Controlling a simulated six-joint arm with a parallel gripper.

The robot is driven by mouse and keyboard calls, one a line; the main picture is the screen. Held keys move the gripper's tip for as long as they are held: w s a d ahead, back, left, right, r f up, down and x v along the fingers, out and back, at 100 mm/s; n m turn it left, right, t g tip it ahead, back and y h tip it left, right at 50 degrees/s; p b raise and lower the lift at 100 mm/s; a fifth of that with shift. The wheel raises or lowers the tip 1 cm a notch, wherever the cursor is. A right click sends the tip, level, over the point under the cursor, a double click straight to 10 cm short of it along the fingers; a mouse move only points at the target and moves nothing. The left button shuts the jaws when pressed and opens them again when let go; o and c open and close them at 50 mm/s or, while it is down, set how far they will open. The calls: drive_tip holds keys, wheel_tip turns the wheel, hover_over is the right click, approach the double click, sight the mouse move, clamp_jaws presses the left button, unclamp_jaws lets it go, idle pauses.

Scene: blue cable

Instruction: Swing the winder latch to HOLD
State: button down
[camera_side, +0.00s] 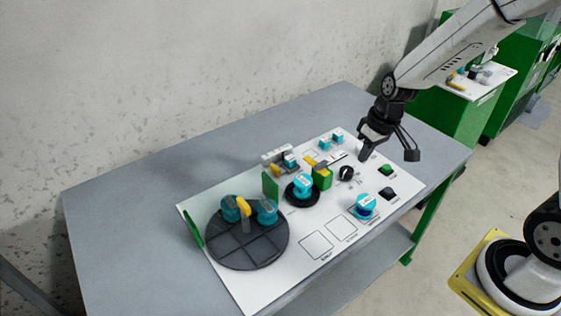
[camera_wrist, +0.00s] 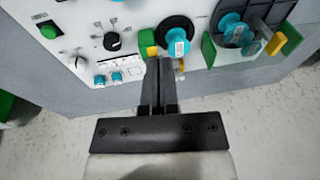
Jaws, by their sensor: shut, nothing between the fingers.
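The winder is a cyan spool (camera_side: 303,186) on a black disc, with a green and yellow block (camera_side: 322,176) beside it. The spool also shows in the wrist view (camera_wrist: 178,38). A small yellow lever (camera_side: 310,160) stands behind the spool; I cannot tell for sure that it is the latch, nor read its HOLD marking. My gripper (camera_side: 363,152) is above the board's back right part, apart from the spool. In the wrist view my gripper (camera_wrist: 160,62) has its fingers together and empty, covering part of the board beside the winder.
The white board (camera_side: 300,220) lies on a grey table (camera_side: 130,200). A dark round tray (camera_side: 247,250) with cyan spools is at the front left. A black knob (camera_side: 346,173), a green button (camera_side: 387,169) and cyan buttons (camera_side: 325,143) stand near my gripper. The table's left side is clear.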

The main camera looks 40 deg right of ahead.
sight(315, 170)
drive_tip(key=w+d+f+n+t+y, duration=0.1)
drive_tip(key=w+d+f+y, duration=0.3)
drive_tip(key=w+d, duration=0.9)
wheel_tip(315, 170, down, 3)
drive_tip(key=w+t, duration=0.1)
drive_tip(key=w, duration=0.1)
drive_tip(key=shift+w+d+r+t+y, duration=0.2)
drive_tip(key=shift+w+t+y, duration=0.1)
drive_tip(key=shift+w+t, duration=0.1)
drive_tip(key=shift+a+f, duration=0.1)
drive_tip(key=shift+f, duration=0.05)
drive_tip(key=x, duration=0.9)
drive_tip(key=shift+w+a+f, duration=0.15)
drive_tip(key=shift+a+f, duration=0.05)
drive_tip(key=shift+f, duration=0.1)
drive_tip(key=shift+a, duration=2)
